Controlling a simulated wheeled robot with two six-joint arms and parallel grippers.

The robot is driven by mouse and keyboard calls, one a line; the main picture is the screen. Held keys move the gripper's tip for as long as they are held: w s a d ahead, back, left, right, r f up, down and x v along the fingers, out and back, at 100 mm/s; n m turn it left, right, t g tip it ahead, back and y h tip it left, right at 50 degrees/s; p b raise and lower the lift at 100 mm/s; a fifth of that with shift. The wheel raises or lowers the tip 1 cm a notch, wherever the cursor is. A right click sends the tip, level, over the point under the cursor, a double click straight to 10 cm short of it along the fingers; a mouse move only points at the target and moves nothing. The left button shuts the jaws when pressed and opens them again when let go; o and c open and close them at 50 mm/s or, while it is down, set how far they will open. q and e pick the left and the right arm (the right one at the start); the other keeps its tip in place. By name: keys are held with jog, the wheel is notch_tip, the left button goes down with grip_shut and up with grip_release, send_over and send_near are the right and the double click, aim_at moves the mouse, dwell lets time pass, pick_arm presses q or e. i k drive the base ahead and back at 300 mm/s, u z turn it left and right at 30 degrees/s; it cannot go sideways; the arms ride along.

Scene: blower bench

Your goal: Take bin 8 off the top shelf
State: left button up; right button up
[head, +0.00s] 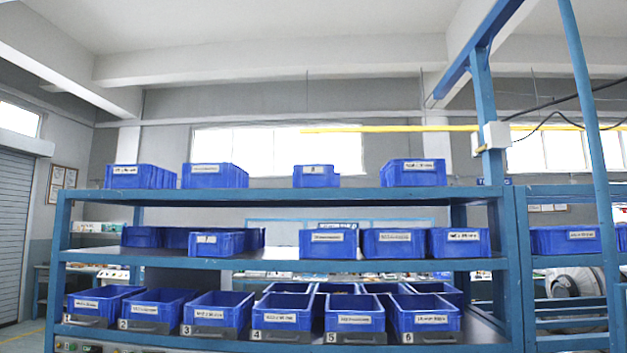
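Blue bins stand along the top shelf (290,196) of a blue rack in the head view. A group is at the far left (140,177), another group is left of centre (215,176), a single smaller bin (316,182) is at the centre, and one or more bins are at the right (413,178). Their white labels are too small to read for certain, so I cannot tell which one is bin 8. The centre bin has a short label and free space on both sides. Neither of my grippers is in view.
The middle shelf (280,265) and bottom shelf hold more blue bins, such as one at the middle (328,250). Numbered plates 1 to 6 front the bottom row. A blue post (492,130) rises at the right, and a yellow beam (400,129) runs behind, above the top bins.

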aim_at(315, 175)
jog(key=u, duration=0.5)
jog(key=i, duration=1)
jog(key=z, duration=0.15)
